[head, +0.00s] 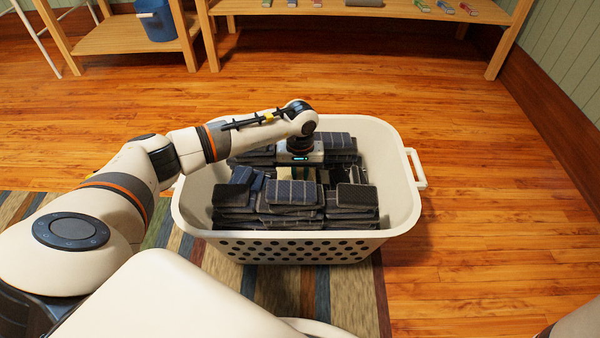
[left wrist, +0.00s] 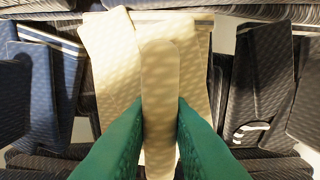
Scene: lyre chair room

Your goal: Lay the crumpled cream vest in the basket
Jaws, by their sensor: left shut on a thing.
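The cream vest (left wrist: 112,55) fills the middle of the left wrist view, with a fold standing up between my two green fingers. My left gripper (left wrist: 156,112) is shut on this fold. In the head view my left gripper (head: 304,175) points down inside the white basket (head: 401,200), among dark folded clothes. A small pale patch of the vest (head: 283,173) shows beside the fingers. The vest lies low between the stacks. Whether it rests fully on what is below is hidden. My right gripper is not in view.
Stacks of dark folded clothes (head: 292,192) fill the basket's front and back. Dark blue and grey folded pieces also flank the vest in the left wrist view (left wrist: 262,75). A striped rug (head: 330,300) lies under the basket's front. Wooden shelves (head: 130,38) stand behind, beyond clear floor.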

